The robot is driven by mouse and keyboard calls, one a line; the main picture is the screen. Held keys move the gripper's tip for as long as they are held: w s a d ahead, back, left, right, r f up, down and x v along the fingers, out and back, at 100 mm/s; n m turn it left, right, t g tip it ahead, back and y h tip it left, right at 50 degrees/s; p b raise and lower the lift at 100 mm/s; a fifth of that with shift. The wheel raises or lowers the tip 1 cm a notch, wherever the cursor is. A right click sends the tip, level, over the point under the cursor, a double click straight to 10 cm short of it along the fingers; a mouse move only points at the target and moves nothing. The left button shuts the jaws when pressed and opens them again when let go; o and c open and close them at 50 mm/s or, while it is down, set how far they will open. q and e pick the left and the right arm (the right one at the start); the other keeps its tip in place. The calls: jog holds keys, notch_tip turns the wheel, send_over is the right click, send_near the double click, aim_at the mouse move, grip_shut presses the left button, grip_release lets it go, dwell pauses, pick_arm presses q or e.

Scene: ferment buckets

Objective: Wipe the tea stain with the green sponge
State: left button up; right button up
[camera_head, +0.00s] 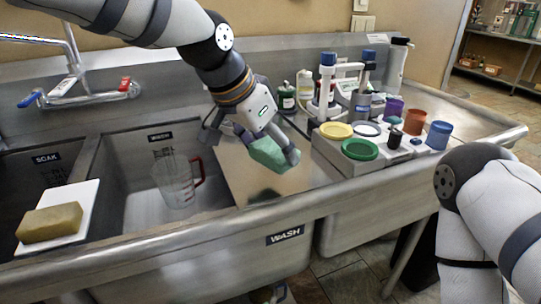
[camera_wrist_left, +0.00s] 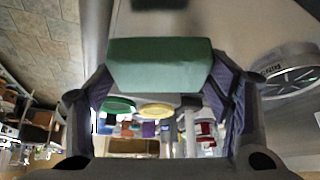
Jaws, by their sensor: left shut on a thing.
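My left gripper (camera_head: 272,143) is shut on the green sponge (camera_head: 269,154) and holds it over the steel panel (camera_head: 240,172) between the basins. In the left wrist view the sponge (camera_wrist_left: 160,65) sits across the fingertips of my left gripper (camera_wrist_left: 165,85). Whether the sponge touches the panel is unclear. My right arm shows at the right, but its gripper is out of view.
A clear jug (camera_head: 174,184) stands in the wash basin. A tan sponge (camera_head: 50,222) lies on a white board (camera_head: 83,200) at the left. Right of the panel, a grey tray (camera_head: 335,155) carries colored lids, cups and bottles. A tap (camera_head: 72,60) stands behind the basins.

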pick_arm(q)
jog(key=shift+r, duration=1.5)
jog(key=shift+a, duration=0.1)
